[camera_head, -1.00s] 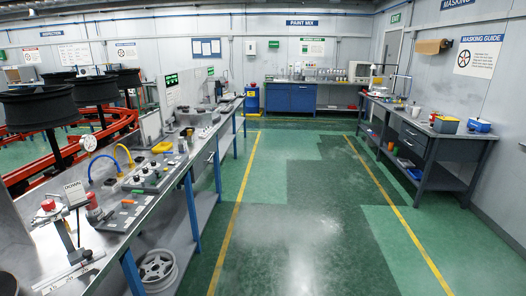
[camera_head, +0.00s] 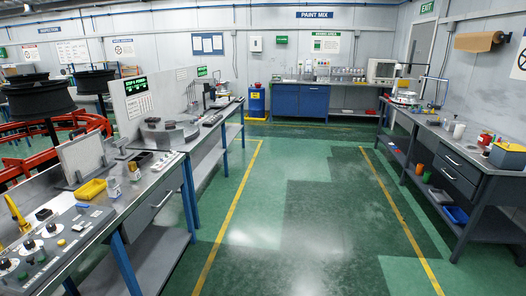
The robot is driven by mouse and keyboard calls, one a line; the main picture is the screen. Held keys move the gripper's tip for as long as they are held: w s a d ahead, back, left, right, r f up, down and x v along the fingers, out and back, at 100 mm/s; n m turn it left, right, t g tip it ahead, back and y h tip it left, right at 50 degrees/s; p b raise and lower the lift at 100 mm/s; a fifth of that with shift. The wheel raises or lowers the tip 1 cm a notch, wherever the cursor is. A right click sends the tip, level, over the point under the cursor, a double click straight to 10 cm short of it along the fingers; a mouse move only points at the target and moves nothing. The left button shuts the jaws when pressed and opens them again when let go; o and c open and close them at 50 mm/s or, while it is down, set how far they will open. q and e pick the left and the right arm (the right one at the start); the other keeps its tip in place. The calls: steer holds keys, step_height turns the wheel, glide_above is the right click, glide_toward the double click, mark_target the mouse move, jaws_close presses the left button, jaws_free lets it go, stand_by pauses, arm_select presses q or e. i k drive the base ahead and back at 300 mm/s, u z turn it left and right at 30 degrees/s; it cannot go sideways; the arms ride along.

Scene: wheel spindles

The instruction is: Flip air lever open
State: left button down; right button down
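I cannot pick out an air lever for certain. A grey control panel (camera_head: 58,246) with several dark knobs and small buttons lies on the left bench (camera_head: 150,187), at the lower left. A curved yellow piece (camera_head: 16,214), which looks like a hose, stands at its far end by the picture's left edge. The panel's near left part is cut off by the frame. Neither of my grippers is in view.
A green floor aisle (camera_head: 290,220) between yellow lines is clear. A dark workbench (camera_head: 455,165) stands on the right, blue cabinets (camera_head: 299,101) at the back.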

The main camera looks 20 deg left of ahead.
mark_target(78, 206)
steer(key=u, duration=0.55)
steer(key=i, duration=2)
steer(key=u, duration=1.45)
steer(key=i, duration=0.65)
steer(key=u, duration=0.3)
